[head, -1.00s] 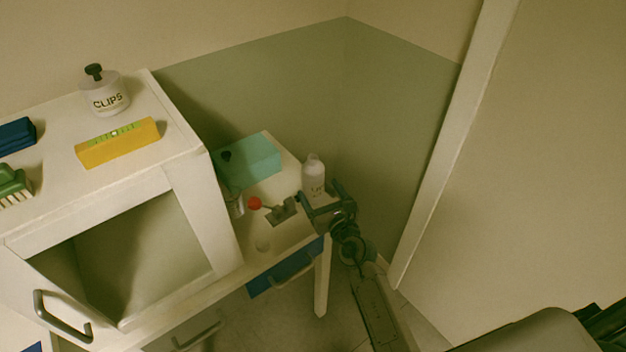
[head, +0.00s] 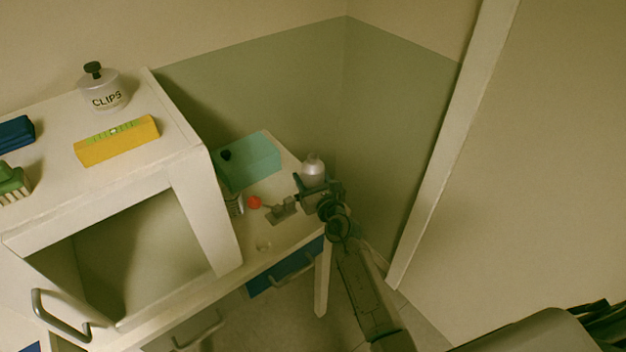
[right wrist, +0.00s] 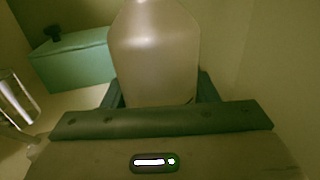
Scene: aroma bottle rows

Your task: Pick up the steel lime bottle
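A pale grey bottle (head: 313,168) stands upright on the desk in the far corner. Its label is hidden now; an earlier frame shows lettering starting with "L". My right gripper (head: 316,187) is at the bottle from the near side, with a finger on each side of it. In the right wrist view the bottle (right wrist: 155,55) rises between the two dark fingers (right wrist: 158,95). The fingers are spread about the bottle's width, and I see no clear grip on it. My left gripper is out of view.
Left of the bottle are a teal box (head: 250,163), a metal cup (head: 236,203) and a red ball-shaped thing (head: 254,202). A white cabinet (head: 190,215) stands left, carrying a clips jar (head: 103,92) and a yellow level (head: 117,141). A wall is close behind.

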